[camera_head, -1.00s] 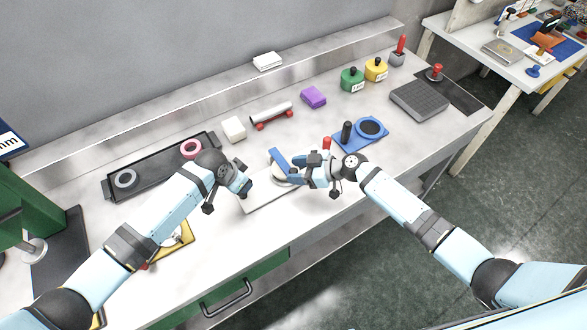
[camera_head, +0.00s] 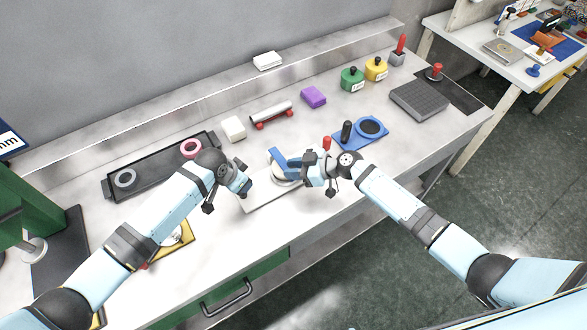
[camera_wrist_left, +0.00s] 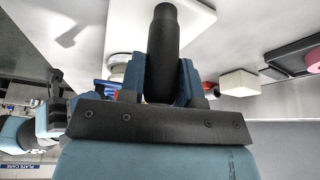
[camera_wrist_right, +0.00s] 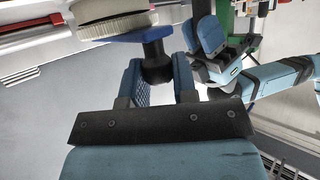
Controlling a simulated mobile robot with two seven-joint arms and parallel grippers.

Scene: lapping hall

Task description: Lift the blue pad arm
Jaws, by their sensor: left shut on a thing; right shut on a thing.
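The blue pad arm (camera_head: 279,159) stands over a round cream disc (camera_head: 284,175) on a white base plate (camera_head: 268,203). My right gripper (camera_head: 307,168) is at its right end. In the right wrist view its fingers are shut on the black knob (camera_wrist_right: 156,65) of the blue arm (camera_wrist_right: 128,38), with the disc behind. My left gripper (camera_head: 246,187) is at the left end of the plate. In the left wrist view it is shut on a black upright handle (camera_wrist_left: 163,45). The gripper hides where this handle meets the plate.
A red-topped piece (camera_head: 327,143) stands close behind my right gripper. A blue stand with a dark round pad (camera_head: 369,126) is to the right. A black tray (camera_head: 150,174), a white block (camera_head: 233,128) and a metal roller (camera_head: 271,112) lie behind. The front bench strip is mostly clear.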

